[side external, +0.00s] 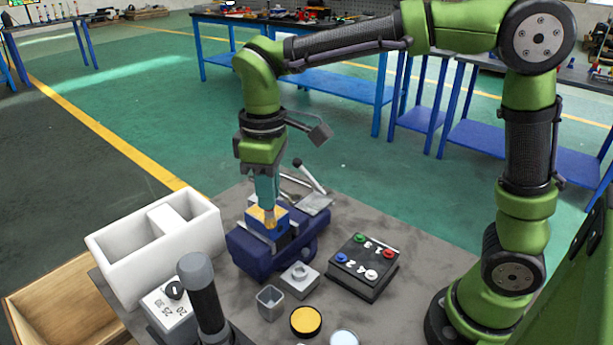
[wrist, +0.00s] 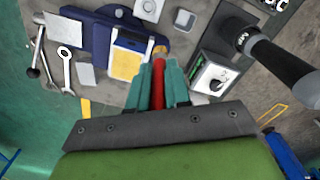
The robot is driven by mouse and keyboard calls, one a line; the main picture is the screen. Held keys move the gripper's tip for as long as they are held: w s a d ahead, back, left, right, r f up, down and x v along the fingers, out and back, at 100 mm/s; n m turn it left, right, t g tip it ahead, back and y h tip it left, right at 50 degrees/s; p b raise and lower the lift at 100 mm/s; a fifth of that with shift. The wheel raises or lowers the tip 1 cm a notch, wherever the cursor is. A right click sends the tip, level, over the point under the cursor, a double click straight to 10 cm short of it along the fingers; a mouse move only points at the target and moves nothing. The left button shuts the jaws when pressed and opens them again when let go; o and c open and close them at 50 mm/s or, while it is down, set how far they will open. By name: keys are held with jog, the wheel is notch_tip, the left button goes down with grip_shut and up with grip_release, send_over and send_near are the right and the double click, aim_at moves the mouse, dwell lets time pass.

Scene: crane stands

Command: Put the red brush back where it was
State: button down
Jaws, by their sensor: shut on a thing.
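My gripper (side external: 266,192) has teal fingers and points down over the blue vise. In the wrist view, my gripper (wrist: 158,80) is shut on the red brush (wrist: 158,88), whose red handle shows between the fingers. The brush's tan tip (wrist: 160,50) points away from the fingers. In the side view the tip (side external: 270,218) is just above or against the blue block with a yellow top in the vise (side external: 245,252); I cannot tell if it touches. The yellow face (wrist: 125,64) lies left of the brush in the wrist view.
A small grey square cup (side external: 270,303), a grey block (side external: 300,278) and a button box (side external: 364,265) stand near the vise. A dial box (side external: 170,310), a tall dark cylinder (side external: 207,310) and a white divided bin (side external: 150,262) stand left. Wrenches (wrist: 67,72) lie beyond the vise.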

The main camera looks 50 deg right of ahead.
jog(key=s+a+f+n, duration=0.1)
jog(key=f+n, duration=0.4)
jog(key=s+a+f+n, duration=0.1)
jog(key=a+f+n, duration=0.1)
jog(key=f+n, duration=0.3)
jog(key=s+a+f+n, duration=0.1)
jog(key=f+n, duration=0.4)
jog(key=f, duration=0.1)
jog(key=shift+a+f, duration=0.3)
jog(key=shift+a, duration=0.05)
jog(key=c, duration=1.1)
grip_release()
jog(key=shift+f, duration=0.15)
